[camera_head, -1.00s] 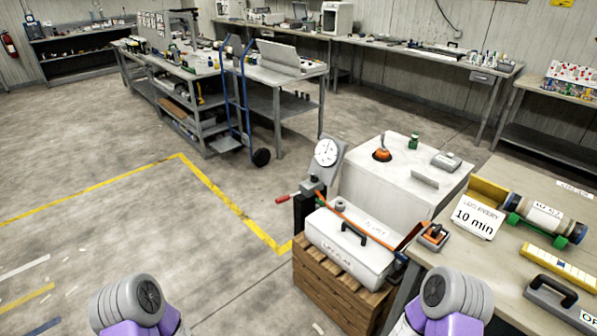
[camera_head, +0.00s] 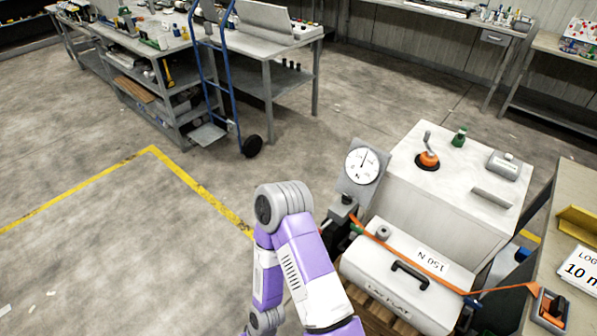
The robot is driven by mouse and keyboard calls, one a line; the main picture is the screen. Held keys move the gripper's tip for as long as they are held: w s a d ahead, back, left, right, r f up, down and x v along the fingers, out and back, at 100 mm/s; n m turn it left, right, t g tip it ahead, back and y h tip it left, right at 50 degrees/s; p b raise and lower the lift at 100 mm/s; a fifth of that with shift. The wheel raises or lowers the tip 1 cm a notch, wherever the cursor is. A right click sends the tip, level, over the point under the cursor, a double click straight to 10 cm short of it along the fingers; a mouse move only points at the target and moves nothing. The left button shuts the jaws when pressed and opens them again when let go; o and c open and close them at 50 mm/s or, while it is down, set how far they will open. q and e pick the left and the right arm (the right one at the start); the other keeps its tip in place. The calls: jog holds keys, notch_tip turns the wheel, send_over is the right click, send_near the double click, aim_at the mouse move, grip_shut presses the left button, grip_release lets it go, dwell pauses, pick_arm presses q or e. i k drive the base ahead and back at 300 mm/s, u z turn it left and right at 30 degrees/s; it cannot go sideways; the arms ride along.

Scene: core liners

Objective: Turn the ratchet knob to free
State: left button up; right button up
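An orange and black ratchet piece (camera_head: 551,307) sits at the lower right, on the edge of the right bench. An orange strap (camera_head: 430,262) runs from it across the white case (camera_head: 400,283) to a dark post under a round dial gauge (camera_head: 362,165). An orange knob with a grey lever (camera_head: 428,160) stands on top of the large white box behind. I cannot tell for certain which piece is the ratchet knob. Neither gripper shows.
The white box (camera_head: 455,195) also carries a green item (camera_head: 459,137) and a grey block (camera_head: 504,164). The right bench has a card (camera_head: 580,270) near its edge. A blue hand truck (camera_head: 222,100) stands at a back bench.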

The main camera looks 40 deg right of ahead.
aim_at(346, 200)
jog(key=z, duration=0.45)
jog(key=i, duration=1.6)
jog(key=z, duration=1.1)
